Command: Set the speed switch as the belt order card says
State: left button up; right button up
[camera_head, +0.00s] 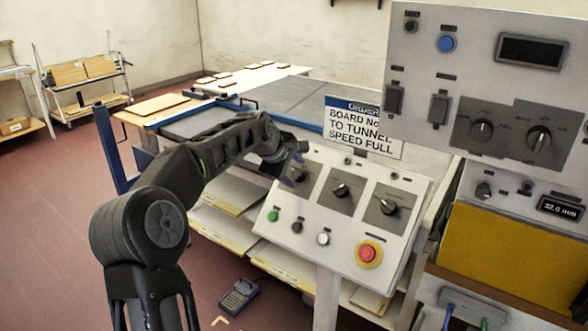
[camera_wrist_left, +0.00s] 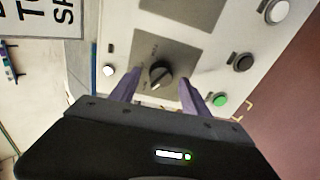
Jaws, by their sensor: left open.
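The order card (camera_head: 363,128) stands behind the sloped control panel (camera_head: 318,250). The panel has three rotary switches: a left one (camera_head: 298,174), a middle one (camera_head: 341,190) and a right one (camera_head: 388,207). My left gripper (camera_head: 291,168) is at the left switch. In the left wrist view my open gripper (camera_wrist_left: 158,84) has its purple fingers either side of this black knob (camera_wrist_left: 160,74), with gaps showing. The switch labels are too small to read. My right gripper is out of view.
Below the switches are a green button (camera_head: 273,216), a black one, a white one (camera_head: 323,239) and a red mushroom button (camera_head: 369,253). A taller grey panel (camera_head: 470,90) with more knobs stands close at right. A handheld device (camera_head: 239,296) lies on the floor.

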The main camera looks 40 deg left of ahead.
pick_arm(q)
jog(key=shift+w+f, duration=0.25)
jog(key=shift+f, duration=0.05)
jog(key=shift+c, duration=0.5)
grip_shut()
